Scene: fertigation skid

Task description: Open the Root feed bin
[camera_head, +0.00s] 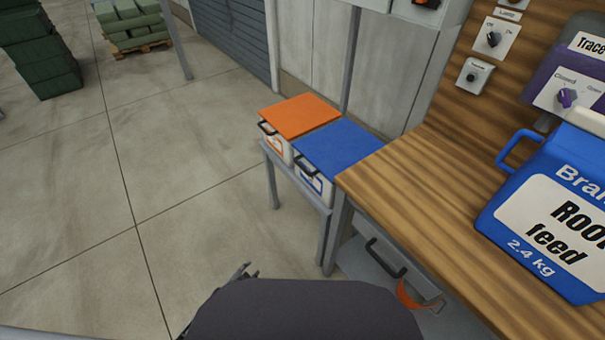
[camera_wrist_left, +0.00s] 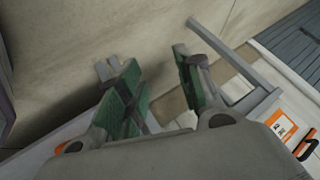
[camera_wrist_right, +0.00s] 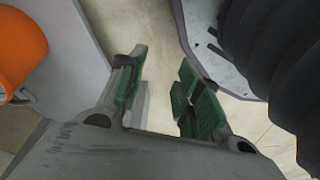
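Two white bins stand side by side on a low grey stand: one with an orange lid (camera_head: 300,116), one with a blue lid (camera_head: 338,150). Both lids lie flat and shut, each with a dark handle at the front. The bin labels are too small to read in the head view. My left gripper (camera_head: 246,271) barely shows beyond a dark part of mine, in front of the stand. In its wrist view the left gripper (camera_wrist_left: 160,85) is open and empty. My right gripper (camera_wrist_right: 160,85) is open and empty in its wrist view, and I cannot make it out in the head view.
A blue jug labelled "Root feed" (camera_head: 550,215) stands on the wooden bench (camera_head: 430,200). Under the bench are a drawer handle (camera_head: 386,258) and an orange object (camera_head: 412,296). Switches (camera_head: 495,38) sit on the back panel.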

